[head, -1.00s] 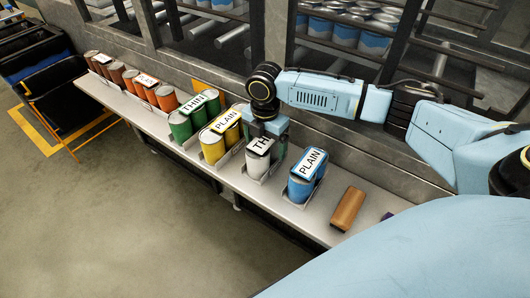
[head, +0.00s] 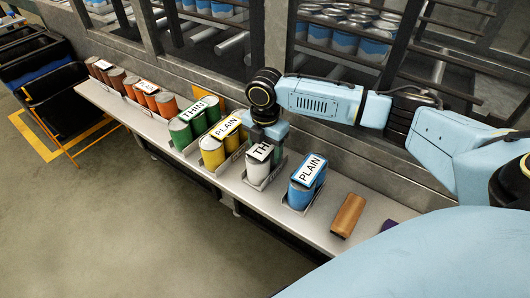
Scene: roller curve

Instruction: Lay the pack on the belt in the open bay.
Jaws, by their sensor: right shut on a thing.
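My right gripper (head: 264,142) comes in from the right and is down over a white pack (head: 258,171) with a label starting "TH". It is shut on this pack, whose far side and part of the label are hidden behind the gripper. The pack is upright in its holder on the long shelf (head: 330,238); I cannot tell whether it is lifted. Behind the shelf, the left opening shows bare grey rollers (head: 232,42). The belt is not clearly visible, and which bay is open is hard to tell. My left gripper is out of view.
A blue "PLAIN" pack (head: 301,196) and a brown block (head: 348,215) are to the right. A yellow pack (head: 212,153), a green pack (head: 181,134) and orange-brown packs are to the left. Posts frame the bays; one bay holds blue-banded cans (head: 345,42).

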